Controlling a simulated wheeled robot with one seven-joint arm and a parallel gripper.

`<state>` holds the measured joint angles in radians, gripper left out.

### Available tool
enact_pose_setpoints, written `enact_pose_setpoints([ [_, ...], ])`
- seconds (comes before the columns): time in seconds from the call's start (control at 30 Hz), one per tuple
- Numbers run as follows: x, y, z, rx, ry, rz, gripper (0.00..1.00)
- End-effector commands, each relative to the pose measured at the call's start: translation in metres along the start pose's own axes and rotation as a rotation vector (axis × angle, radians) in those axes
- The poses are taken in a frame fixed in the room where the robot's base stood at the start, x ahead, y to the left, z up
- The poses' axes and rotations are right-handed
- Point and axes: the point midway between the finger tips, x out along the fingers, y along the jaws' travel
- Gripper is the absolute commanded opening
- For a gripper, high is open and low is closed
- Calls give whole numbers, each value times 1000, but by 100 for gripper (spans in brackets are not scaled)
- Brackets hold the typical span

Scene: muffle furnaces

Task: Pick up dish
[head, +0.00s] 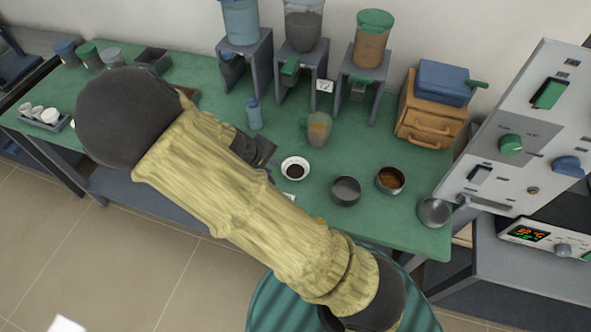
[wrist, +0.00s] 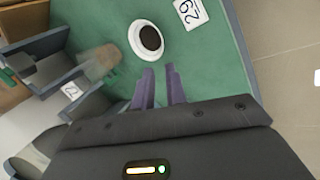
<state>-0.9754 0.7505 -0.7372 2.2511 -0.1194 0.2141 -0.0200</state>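A small white dish (head: 285,164) with dark contents sits on the green bench top (head: 225,103). It also shows in the wrist view (wrist: 135,29), at the top, just beyond my fingertips. My gripper (wrist: 160,72) has two purple fingers with a gap between them and nothing in the gap. The fingers point toward the dish, and I see no contact with it. In the head view my sleeved arm reaches across the bench. The dark end of my gripper (head: 257,151) shows partly behind the sleeve, left of the dish, and its fingertips cannot be made out there.
A numbered card (wrist: 190,12) lies beside the dish. Right of it are a grey bowl (head: 345,191), a bowl with brown contents (head: 390,180) and another grey dish (head: 434,211). A beaker (head: 319,128), a blue bottle (head: 254,114) and hoppers on stands are behind.

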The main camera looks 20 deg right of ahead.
Motion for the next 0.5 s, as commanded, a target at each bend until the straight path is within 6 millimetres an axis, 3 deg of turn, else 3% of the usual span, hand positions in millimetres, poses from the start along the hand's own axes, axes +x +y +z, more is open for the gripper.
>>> enact_pose_setpoints([
  [0.3,56,0,0,0,-3,0,14],
  [0.5,72,1,0,3,-1,-1,14],
])
